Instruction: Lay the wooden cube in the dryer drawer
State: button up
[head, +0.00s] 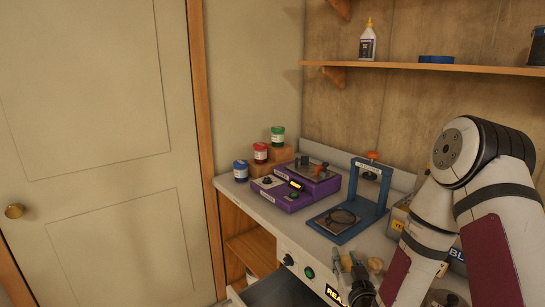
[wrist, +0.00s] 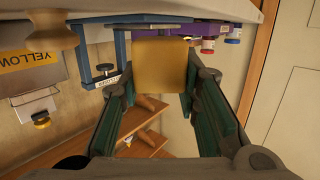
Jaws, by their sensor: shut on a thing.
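The wooden cube (wrist: 160,62), plain and yellow-brown, is held between the green-padded fingers of my gripper (wrist: 158,84) in the wrist view. The dryer drawer (head: 280,291) stands open at the bottom of the head view, left of my gripper. Its dark inside is cut off by the picture edge. The dryer's front panel (head: 300,262) has knobs, a green button and a lit display partly hidden by my gripper.
On the bench top stand a purple device (head: 297,190), a blue frame press (head: 358,205) and small jars (head: 261,153). A bin labelled yellow (wrist: 28,62) shows in the wrist view. A shelf (head: 440,67) hangs above. The floor before the door (head: 95,130) looks clear.

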jog(key=shift+s+a+f, duration=0.25)
jog(key=shift+a, duration=0.1)
jog(key=shift+d, duration=0.15)
jog(key=w+d+r+m+h+b, duration=0.1)
jog(key=w+d+r, duration=0.3)
jog(key=d+r, duration=1.2)
jog(key=shift+d+r+h+b, duration=0.2)
jog(key=shift+d+h+b, duration=0.3)
jog(key=shift+d+b, duration=0.3)
jog(key=shift+w+a, duration=0.1)
